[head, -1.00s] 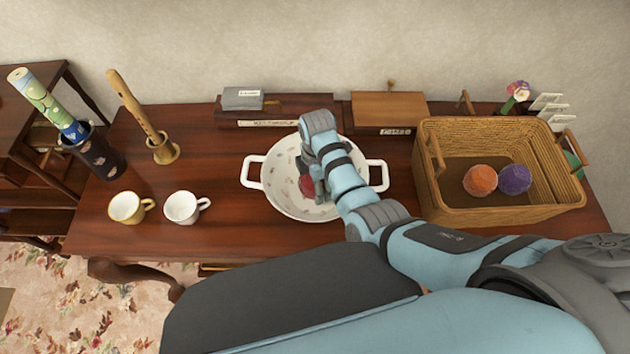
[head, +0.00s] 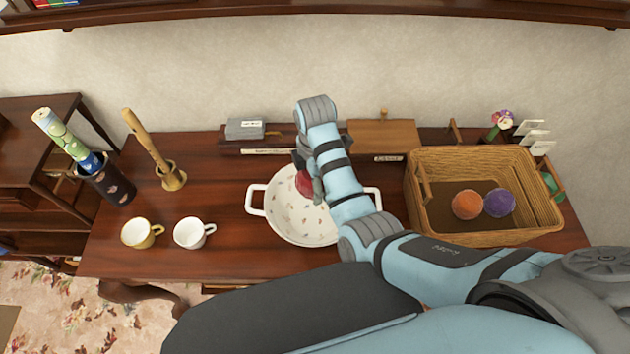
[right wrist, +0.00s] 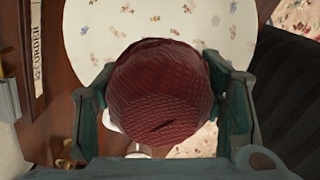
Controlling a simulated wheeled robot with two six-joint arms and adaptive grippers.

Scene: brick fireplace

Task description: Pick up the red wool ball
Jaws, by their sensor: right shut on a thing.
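The red wool ball (head: 304,184) is held above the white two-handled bowl (head: 300,231), which has small flower prints. My right gripper (head: 308,180) is shut on the ball, and my arm hides part of it in the head view. In the right wrist view the ball (right wrist: 160,95) sits between the two fingers of my gripper (right wrist: 163,105), with the bowl (right wrist: 165,20) beyond it. My left gripper is not in view.
A wicker basket (head: 412,200) at the right holds an orange ball (head: 467,204) and a purple ball (head: 499,203). Two cups (head: 138,234) (head: 190,233) stand at the left. A recorder (head: 148,142) stands upright behind them. Boxes (head: 382,136) line the wall.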

